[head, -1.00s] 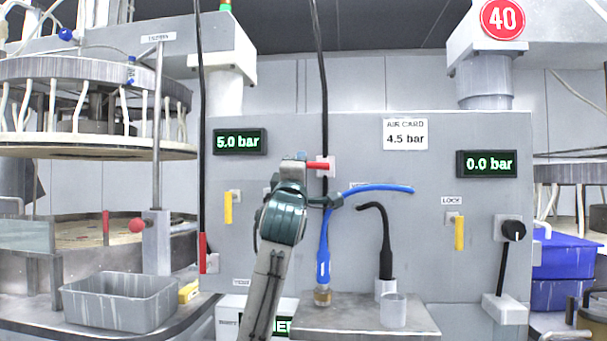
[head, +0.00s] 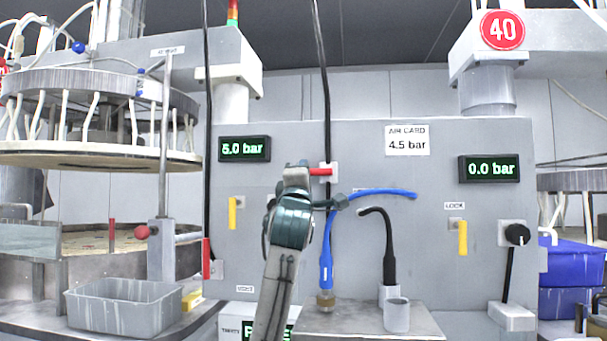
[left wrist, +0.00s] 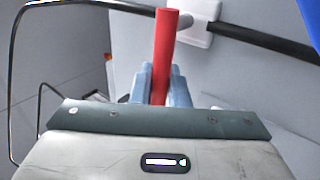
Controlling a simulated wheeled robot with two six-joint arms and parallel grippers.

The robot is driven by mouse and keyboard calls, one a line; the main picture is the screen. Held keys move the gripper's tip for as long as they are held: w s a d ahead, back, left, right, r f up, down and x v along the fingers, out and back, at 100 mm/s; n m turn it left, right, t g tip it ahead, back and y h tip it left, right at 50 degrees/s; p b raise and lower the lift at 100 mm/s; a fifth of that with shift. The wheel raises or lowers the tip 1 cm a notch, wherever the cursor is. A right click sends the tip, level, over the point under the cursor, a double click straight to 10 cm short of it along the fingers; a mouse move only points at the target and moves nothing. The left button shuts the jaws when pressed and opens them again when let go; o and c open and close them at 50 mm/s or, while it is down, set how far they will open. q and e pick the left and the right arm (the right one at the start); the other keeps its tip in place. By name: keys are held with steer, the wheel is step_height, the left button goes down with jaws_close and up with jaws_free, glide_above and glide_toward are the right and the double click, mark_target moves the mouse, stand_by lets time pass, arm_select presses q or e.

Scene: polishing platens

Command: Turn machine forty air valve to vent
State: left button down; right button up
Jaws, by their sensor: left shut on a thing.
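The air valve's red lever (head: 321,172) lies level in the head view, pointing left from a white valve body (head: 329,180) on a black vertical hose. My left gripper (head: 304,171) is at the lever's left end; its fingertips are small and partly hidden there. In the left wrist view the red lever (left wrist: 165,50) runs between the two blue-grey fingers (left wrist: 160,85), which are shut on it. The white valve body (left wrist: 196,20) is behind the lever's far end. The round sign 40 (head: 502,30) is at upper right. My right gripper is in neither view.
Displays read 5.0 bar (head: 245,149) and 0.0 bar (head: 489,168); the air card (head: 407,141) reads 4.5 bar. A blue hose (head: 380,192) bends right just beside the valve. Yellow handles (head: 463,238), a black knob (head: 517,234) and a grey bin (head: 124,305) are nearby.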

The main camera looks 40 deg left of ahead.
arm_select(q)
steer(key=c, duration=1.5)
jaws_free()
steer(key=shift+o, duration=0.2)
steer(key=shift+s+d+f, duration=0.15)
steer(key=shift+s+f, duration=0.05)
steer(key=shift+f, duration=0.05)
steer(key=s+d+b, duration=0.1)
steer(key=s+d, duration=0.5)
steer(key=s, duration=0.4)
steer(key=shift+s+d, duration=0.3)
steer(key=shift+d, duration=0.05)
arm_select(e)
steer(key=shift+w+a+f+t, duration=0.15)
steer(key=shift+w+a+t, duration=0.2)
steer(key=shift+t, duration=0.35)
arm_select(q)
steer(key=shift+f, duration=0.1)
steer(key=shift+f, duration=0.1)
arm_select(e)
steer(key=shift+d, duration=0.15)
